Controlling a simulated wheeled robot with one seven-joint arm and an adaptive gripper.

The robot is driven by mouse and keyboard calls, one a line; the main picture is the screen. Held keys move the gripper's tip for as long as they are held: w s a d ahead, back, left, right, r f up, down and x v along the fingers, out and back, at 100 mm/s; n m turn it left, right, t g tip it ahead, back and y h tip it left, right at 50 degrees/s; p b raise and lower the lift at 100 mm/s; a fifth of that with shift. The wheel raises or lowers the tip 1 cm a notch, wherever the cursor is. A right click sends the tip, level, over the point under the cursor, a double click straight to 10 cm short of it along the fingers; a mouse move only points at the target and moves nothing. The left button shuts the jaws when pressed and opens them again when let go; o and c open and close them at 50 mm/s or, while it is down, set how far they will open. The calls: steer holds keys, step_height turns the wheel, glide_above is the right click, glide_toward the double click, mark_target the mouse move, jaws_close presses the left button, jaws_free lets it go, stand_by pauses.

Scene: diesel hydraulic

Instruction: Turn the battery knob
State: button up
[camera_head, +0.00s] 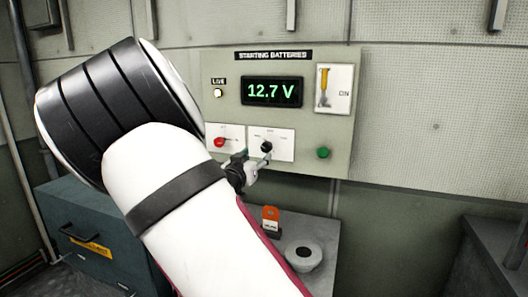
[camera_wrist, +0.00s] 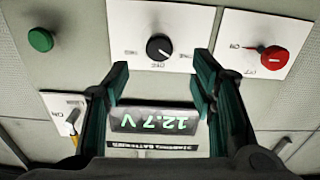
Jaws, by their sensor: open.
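The grey-green panel (camera_head: 225,115) headed STARTING BATTERIES is on the wall. A black knob (camera_head: 266,146) is on a white plate at its lower middle. A red knob (camera_head: 219,142) is on another plate to its left. In the wrist view, which is upside down, the black knob (camera_wrist: 158,47) has a white pointer mark and the red knob (camera_wrist: 272,59) is at right. My gripper (camera_head: 252,168) is just below and in front of the black knob. In the wrist view my gripper (camera_wrist: 162,76) is open and empty, its fingers either side of the black knob's line, apparently not touching it.
The panel also has a display (camera_head: 271,91) reading 12.7 V, a lit LIVE lamp (camera_head: 218,93), a yellow-handled switch (camera_head: 324,85) and a green button (camera_head: 323,153). Below are a shelf (camera_head: 322,235) with an orange item (camera_head: 271,217), and a teal box (camera_head: 75,215) at left.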

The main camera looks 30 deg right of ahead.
mark_target(265, 149)
steer(key=x, duration=0.9)
steer(key=shift+w+d+b, duration=0.1)
steer(key=shift+d+b, duration=0.1)
steer(key=shift+b, duration=0.15)
steer(key=c, duration=1.1)
